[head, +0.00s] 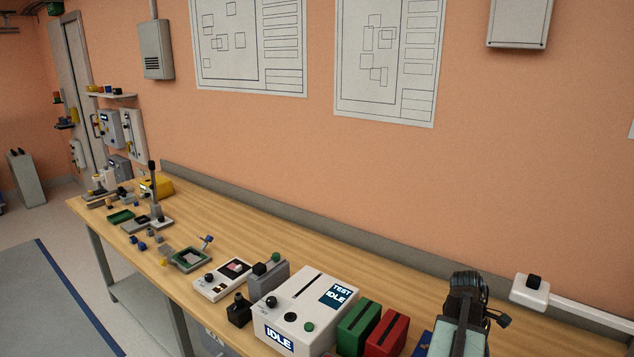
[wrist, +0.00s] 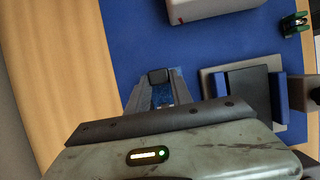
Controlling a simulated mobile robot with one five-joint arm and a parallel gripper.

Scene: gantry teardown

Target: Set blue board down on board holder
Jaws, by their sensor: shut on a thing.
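In the wrist view my gripper (wrist: 158,88) reaches up from the bottom centre, with its two grey fingers close together. It is shut on the blue board (wrist: 161,96), which shows as a small speckled blue strip between the fingers, with a dark piece at their tips. Most of the board is hidden by my gripper's body. To the right, apart from the fingers, is a grey plate with a dark square block and blue side pieces, perhaps the board holder (wrist: 213,85). In the head view my arm is at the lower right and my gripper cannot be made out.
A blue mat (wrist: 125,45) lies on the wooden bench (head: 330,262). A white box (wrist: 205,8) and a small green part (wrist: 294,24) are beyond the gripper. A white test box (head: 305,308), green box (head: 356,325) and red box (head: 386,333) crowd the bench front.

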